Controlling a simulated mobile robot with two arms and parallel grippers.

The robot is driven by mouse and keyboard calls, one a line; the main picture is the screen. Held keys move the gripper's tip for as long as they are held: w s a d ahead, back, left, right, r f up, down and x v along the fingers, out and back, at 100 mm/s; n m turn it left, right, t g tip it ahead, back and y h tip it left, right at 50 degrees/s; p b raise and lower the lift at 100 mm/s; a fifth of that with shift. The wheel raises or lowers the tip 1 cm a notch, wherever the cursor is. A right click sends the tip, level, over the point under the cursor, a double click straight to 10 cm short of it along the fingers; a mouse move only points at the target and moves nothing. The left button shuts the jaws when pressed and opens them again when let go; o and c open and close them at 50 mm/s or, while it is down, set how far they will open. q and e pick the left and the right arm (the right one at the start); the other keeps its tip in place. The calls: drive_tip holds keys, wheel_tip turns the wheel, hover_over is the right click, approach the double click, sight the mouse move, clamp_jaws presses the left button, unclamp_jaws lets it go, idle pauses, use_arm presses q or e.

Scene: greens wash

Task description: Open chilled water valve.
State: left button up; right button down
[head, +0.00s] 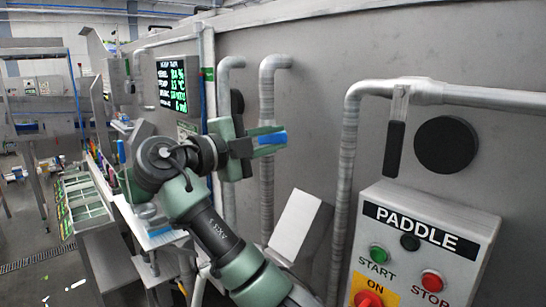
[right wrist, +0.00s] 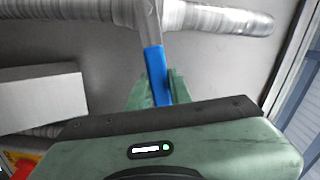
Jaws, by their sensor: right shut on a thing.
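My right gripper (head: 264,143) is shut on a blue valve handle (head: 272,138), in front of the grey tank wall. In the right wrist view the blue handle (right wrist: 156,70) sits between the green fingers (right wrist: 160,88). Its grey stem joins a silver pipe (right wrist: 215,17) that runs across the top. The lower end of the handle is hidden by the gripper. Another valve handle, black (head: 394,150), hangs straight down from the pipe at the right (head: 450,95). My left gripper is not in view.
A PADDLE control box (head: 475,225) with green, red and yellow-backed controls stands at the lower right. A sloped grey box (head: 298,225) is below my gripper. A black disc (head: 447,145) is on the wall. A display (head: 180,85) hangs at the left.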

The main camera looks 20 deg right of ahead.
drive_tip(key=shift+w+r+n+b, duration=0.15)
drive_tip(key=shift+r+n+b, duration=0.15)
drive_tip(key=shift+n, duration=0.25)
drive_tip(key=shift+w+r+n+b, duration=0.15)
drive_tip(key=shift+r+n, duration=0.25)
drive_tip(key=shift+n, duration=0.15)
drive_tip(key=shift+w+a+r+n, duration=0.15)
drive_tip(key=shift+w+r+n, duration=0.15)
drive_tip(key=shift+r+n, duration=0.5)
drive_tip(key=shift+f, duration=0.1)
drive_tip(key=c, duration=1.3)
unclamp_jaws()
drive_tip(key=shift+f, duration=0.1)
drive_tip(key=b+v, duration=0.3)
drive_tip(key=v, duration=0.4)
drive_tip(key=shift+a, duration=0.25)
